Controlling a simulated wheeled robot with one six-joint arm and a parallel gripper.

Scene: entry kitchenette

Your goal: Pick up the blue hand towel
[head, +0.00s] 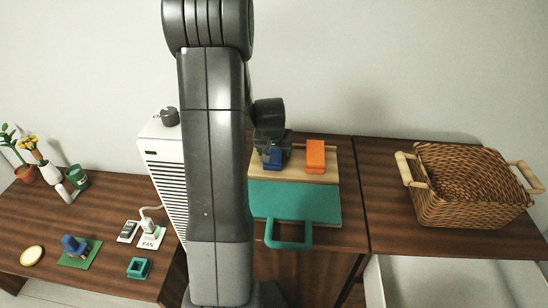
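The blue hand towel (273,162) looks like a small blue folded block. It stands on a light wooden surface (290,176), just right of my arm in the head view. My gripper (272,148) is dark and points down right at the towel, overlapping its top in this view. The fingers are small and dark, and I cannot tell whether they are around the towel, touching it or only above it. The towel's upper part is partly hidden by the gripper.
An orange folded block (315,156) stands close to the right of the towel. A teal panel with a handle (290,237) lies in front. A wicker basket (470,190) stands on the right table. A white slatted unit (165,180) stands left of my arm.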

